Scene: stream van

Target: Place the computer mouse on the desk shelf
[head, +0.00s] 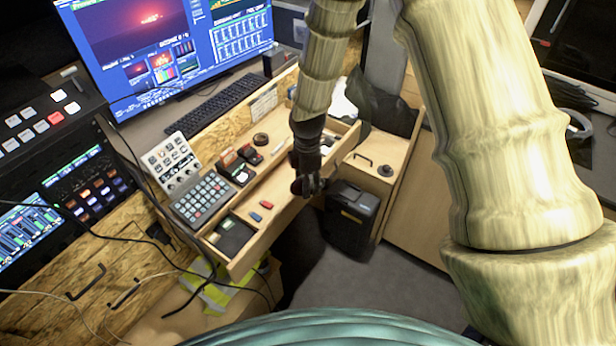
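My gripper (307,183) is dark and points down over the right end of a light wooden shelf or open drawer (266,234) below the desk edge. Its fingers are small and dark here, so I cannot tell whether they are open or shut, or whether they hold anything. I cannot make out a computer mouse; if it is near the dark fingers, it blends in with them. The desk (150,130) above carries a black keyboard (218,105) in front of a large monitor (165,45).
A keypad (201,199), a white control panel (170,163), a black box (232,237) and small red items (267,205) crowd the shelf's left part. A black bin (350,215) stands beneath my gripper, beside a wooden cabinet (378,165). Loose cables hang at left. Grey floor (390,285) is open below.

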